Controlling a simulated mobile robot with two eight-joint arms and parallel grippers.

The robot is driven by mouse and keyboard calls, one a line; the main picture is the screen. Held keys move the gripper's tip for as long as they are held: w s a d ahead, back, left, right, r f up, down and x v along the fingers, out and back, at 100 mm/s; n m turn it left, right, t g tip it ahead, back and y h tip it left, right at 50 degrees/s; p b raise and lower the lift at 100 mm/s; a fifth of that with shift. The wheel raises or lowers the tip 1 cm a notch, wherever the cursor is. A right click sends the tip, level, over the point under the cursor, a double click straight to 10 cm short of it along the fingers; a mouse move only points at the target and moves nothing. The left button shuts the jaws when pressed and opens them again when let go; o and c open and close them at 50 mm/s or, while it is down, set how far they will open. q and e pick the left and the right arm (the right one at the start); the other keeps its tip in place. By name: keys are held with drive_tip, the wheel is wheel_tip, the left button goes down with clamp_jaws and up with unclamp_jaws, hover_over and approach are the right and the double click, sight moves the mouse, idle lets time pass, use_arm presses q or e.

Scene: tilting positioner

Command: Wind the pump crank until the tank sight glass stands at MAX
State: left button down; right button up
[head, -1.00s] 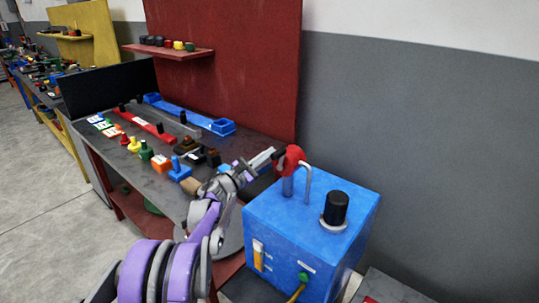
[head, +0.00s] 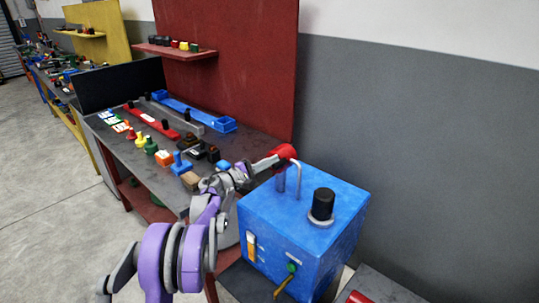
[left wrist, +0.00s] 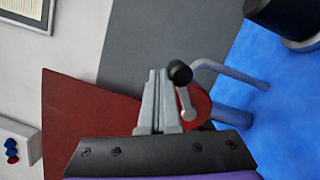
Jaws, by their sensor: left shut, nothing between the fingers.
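The blue tank (head: 300,215) stands at the right in the head view. Its sight glass (head: 251,246) is a narrow upright strip on the front face, with orange in it. Its marks are too small to read. The red crank hub (head: 284,153) tops a post on the tank's back left. In the left wrist view the crank has a black knob (left wrist: 180,73) on a grey arm (left wrist: 187,103) before a red disc (left wrist: 201,106). My left gripper (left wrist: 158,78) is shut and empty, its fingertips just left of the knob; contact cannot be told. My right gripper is out of view.
A bent grey pipe (head: 297,176) and a black cap (head: 323,204) rise from the tank top. A green fitting (head: 292,267) is on its front. The workbench (head: 143,165) at left holds several coloured parts. A red panel (head: 235,75) stands behind it.

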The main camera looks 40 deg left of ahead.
use_arm(q)
drive_tip(key=shift+d+f+m+p, duration=0.15)
drive_tip(key=shift+d+m+p, duration=0.15)
drive_tip(key=shift+m+p, duration=0.3)
drive_tip(key=shift+d+f+g, duration=0.1)
drive_tip(key=shift+f+g, duration=0.05)
drive_tip(key=shift+g, duration=0.15)
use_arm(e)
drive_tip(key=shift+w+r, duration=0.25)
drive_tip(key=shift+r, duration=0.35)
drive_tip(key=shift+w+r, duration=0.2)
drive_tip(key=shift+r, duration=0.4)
